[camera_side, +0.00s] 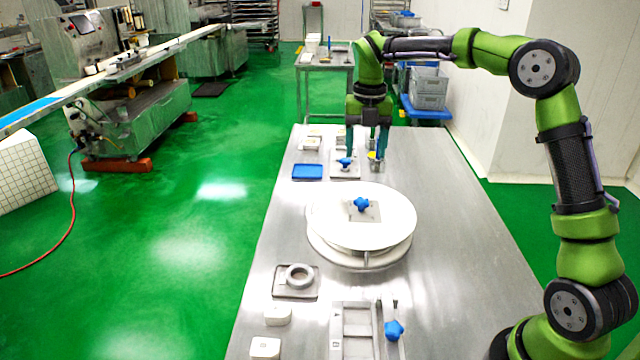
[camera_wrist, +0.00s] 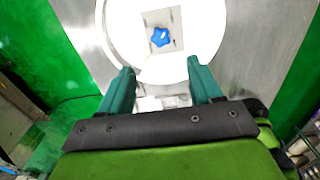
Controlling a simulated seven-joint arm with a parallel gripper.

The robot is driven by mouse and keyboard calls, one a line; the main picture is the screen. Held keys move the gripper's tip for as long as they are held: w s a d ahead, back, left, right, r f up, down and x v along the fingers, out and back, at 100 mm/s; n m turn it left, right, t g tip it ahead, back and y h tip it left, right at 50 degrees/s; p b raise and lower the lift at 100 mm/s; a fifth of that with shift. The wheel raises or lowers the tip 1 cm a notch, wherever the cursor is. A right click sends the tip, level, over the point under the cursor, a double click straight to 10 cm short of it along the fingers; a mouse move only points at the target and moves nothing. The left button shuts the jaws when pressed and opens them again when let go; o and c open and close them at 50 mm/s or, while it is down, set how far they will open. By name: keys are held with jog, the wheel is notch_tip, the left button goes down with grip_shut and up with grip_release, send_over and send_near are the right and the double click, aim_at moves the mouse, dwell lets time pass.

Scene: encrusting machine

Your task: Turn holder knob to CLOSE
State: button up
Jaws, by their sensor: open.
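Three blue star-shaped knobs show in the side view; I cannot read which one is the holder knob. One knob (camera_side: 361,204) sits on a square plate in the middle of a white round disc (camera_side: 330,222). This knob (camera_wrist: 160,37) and disc (camera_wrist: 122,30) also show in the wrist view, ahead of the fingertips. A second knob (camera_side: 345,162) is on a small plate at the back, and a third (camera_side: 394,330) is beside a metal frame at the front. My gripper (camera_side: 368,148) is open above the back of the table, touching no knob that I can see.
The steel table (camera_side: 455,255) is bare along its right side. A blue tray (camera_side: 307,172) lies at the back left. A grey ring (camera_side: 299,270) on a plate, white blocks (camera_side: 265,347) and the metal frame (camera_side: 357,325) stand near the front.

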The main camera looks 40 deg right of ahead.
jog(key=shift+r, duration=2.15)
jog(key=s+a+m+t+y, duration=0.1)
jog(key=s+a+m+t, duration=0.2)
jog(key=s+m, duration=0.9)
jog(key=s+a+f+m+t+y, duration=0.1)
jog(key=s+a+m+t, duration=0.3)
jog(key=m, duration=1.5)
jog(key=s+a, duration=0.4)
jog(key=s, duration=0.4)
jog(key=shift+a, duration=0.1)
